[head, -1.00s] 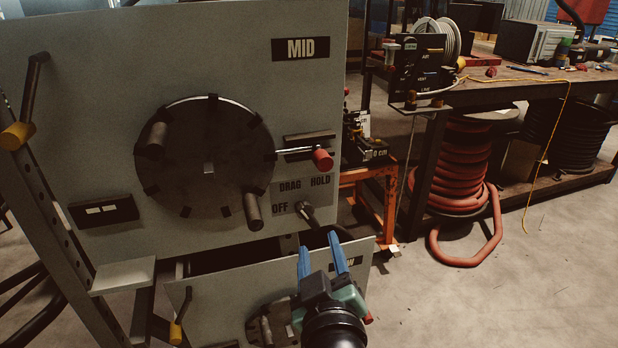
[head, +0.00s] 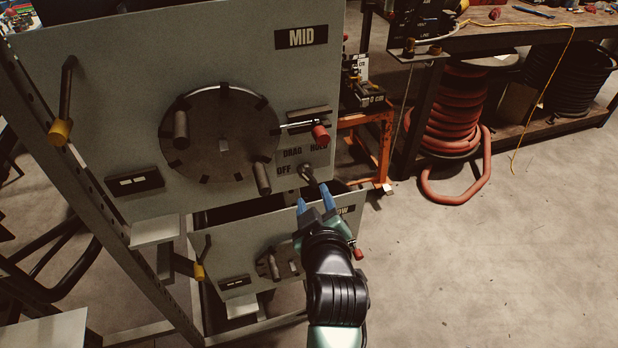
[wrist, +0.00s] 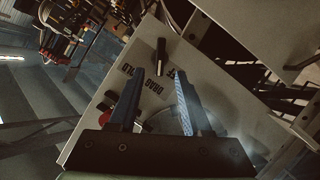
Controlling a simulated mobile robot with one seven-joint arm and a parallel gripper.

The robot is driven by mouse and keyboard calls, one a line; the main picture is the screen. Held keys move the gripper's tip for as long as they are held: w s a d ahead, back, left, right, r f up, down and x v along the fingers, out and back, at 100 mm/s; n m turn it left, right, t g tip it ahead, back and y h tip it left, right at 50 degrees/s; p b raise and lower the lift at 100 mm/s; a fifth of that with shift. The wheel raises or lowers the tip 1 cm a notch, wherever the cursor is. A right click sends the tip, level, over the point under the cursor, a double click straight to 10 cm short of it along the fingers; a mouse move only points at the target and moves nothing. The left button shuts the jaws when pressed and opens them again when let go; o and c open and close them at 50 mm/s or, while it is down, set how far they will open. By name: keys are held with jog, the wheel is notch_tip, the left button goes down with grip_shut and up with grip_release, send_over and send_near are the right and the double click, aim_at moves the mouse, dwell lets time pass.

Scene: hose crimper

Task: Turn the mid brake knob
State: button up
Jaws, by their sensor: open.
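The mid brake knob (head: 308,173) is a small dark lever-like knob on the grey MID panel (head: 215,55). It sits below the DRAG and HOLD labels and right of OFF. In the wrist view the knob (wrist: 162,50) is a dark bar above the upside-down labels. My gripper (head: 315,197) is open, with two blue fingers pointing up at the panel just below the knob. In the wrist view the fingers (wrist: 159,82) are apart with nothing between them but panel face, and the knob is beyond the tips. I cannot tell how deep the gap is.
A round dark disc (head: 222,130) with pegs and a red-tipped lever (head: 320,133) are on the panel above the knob. The LOW panel (head: 250,250) stands below, beside my arm. An orange stand (head: 378,150) and red hose reel (head: 455,115) are right; floor there is open.

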aim_at(309, 180)
jog(key=shift+x, duration=4)
jog(key=shift+a, duration=0.1)
jog(key=shift+c, duration=0.3)
grip_shut()
